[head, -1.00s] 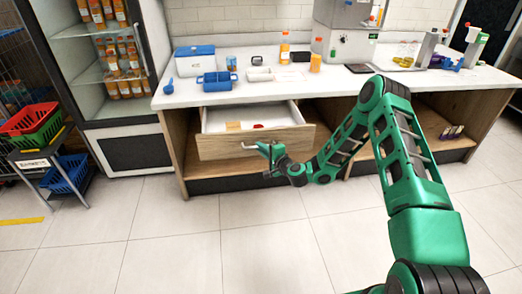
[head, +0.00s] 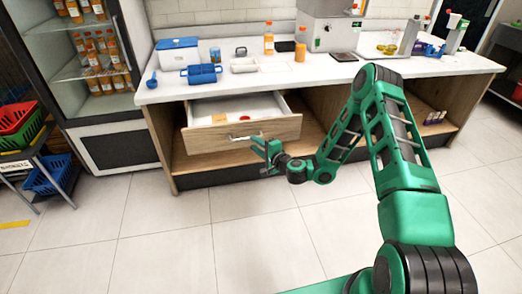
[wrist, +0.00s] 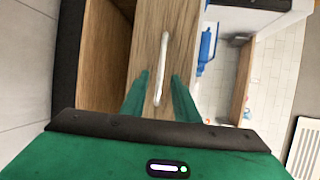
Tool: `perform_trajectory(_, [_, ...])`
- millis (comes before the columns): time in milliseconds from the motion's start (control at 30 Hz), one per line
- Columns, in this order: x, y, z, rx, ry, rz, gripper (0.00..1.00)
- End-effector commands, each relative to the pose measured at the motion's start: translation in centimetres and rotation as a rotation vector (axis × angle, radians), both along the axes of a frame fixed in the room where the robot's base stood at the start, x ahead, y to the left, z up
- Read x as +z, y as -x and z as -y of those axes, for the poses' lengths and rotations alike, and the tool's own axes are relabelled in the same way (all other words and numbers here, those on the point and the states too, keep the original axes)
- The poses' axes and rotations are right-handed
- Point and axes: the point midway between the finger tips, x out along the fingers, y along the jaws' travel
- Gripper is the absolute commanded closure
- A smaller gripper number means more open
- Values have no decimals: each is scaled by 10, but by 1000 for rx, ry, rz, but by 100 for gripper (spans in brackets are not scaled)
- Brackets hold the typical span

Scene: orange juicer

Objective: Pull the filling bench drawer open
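The filling bench drawer (head: 215,141) has a wooden front and stands pulled out from under the white counter, with its white inside showing. Its pale bar handle (head: 243,138) is on the front. My gripper (head: 262,144) is just in front of the drawer front, by the right end of the handle. In the wrist view the two green fingers of my gripper (wrist: 159,96) are spread apart, one on each side of the handle's near end. The handle (wrist: 163,65) runs upright there, and I see no finger closed on it.
Small items lie in the drawer. A glass-door fridge (head: 90,60) and a rack of baskets (head: 45,175) stand at left. The tiled floor in front is clear.

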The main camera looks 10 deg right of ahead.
Motion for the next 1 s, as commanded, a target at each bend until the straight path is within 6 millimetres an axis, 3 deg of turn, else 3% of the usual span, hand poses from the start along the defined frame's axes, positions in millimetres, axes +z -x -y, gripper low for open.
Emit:
perform_trajectory(200, [5,31,13,-1,-2,-4,72])
perform_trajectory(367, [7,42,18,1,-1,-3,72])
perform_trajectory(1000, [14,46,17,19,14,7,72])
